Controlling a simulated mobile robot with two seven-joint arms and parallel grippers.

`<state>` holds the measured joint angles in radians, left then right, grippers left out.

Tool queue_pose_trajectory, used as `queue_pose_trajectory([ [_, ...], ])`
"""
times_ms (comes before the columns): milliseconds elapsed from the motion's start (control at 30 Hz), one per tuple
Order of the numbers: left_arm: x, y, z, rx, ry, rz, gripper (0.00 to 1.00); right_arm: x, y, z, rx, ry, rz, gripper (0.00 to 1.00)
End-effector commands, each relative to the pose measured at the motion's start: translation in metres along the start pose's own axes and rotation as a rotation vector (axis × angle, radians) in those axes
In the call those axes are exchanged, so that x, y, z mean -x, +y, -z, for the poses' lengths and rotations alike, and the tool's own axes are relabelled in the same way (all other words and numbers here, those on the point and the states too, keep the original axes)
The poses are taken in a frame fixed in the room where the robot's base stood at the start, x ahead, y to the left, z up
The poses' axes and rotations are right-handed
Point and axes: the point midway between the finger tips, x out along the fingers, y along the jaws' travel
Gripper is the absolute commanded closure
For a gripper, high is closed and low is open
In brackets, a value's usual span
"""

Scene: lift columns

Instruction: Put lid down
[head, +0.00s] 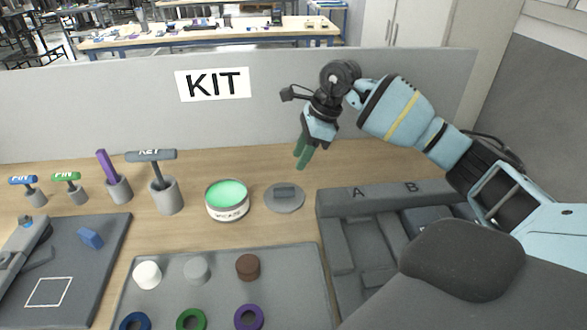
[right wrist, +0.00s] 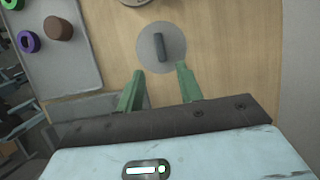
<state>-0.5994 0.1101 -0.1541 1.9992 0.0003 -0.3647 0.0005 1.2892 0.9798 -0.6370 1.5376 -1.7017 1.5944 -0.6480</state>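The lid (head: 285,198) is a grey disc with a darker bar handle. It lies flat on the wooden table, right of a round tin (head: 227,200) with a green inside. In the right wrist view the lid (right wrist: 161,47) lies beyond the fingertips, apart from them. My right gripper (head: 303,155) is above the table, behind and a little right of the lid in the head view. Its green fingers are spread with nothing between them in the right wrist view (right wrist: 160,73). My left gripper is not in view.
A grey tray (head: 222,262) with pucks and rings lies in front. A grey compartmented box (head: 345,203) is right of the lid. Holders with a purple stick (head: 107,166) and a KEY tool (head: 151,155) stand left. A KIT panel (head: 120,110) closes off the back.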

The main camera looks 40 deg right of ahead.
Motion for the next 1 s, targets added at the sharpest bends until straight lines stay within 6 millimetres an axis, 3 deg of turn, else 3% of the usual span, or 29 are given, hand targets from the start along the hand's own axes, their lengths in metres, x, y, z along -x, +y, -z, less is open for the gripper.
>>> queue_pose_trajectory([
  [233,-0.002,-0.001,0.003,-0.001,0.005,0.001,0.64,0.02,0.0,0.0,0.0,-0.001,0.0,0.64],
  [1000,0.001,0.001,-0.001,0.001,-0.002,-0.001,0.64,0.021,0.0,0.0,0.001,0.0,-0.001,0.64],
])
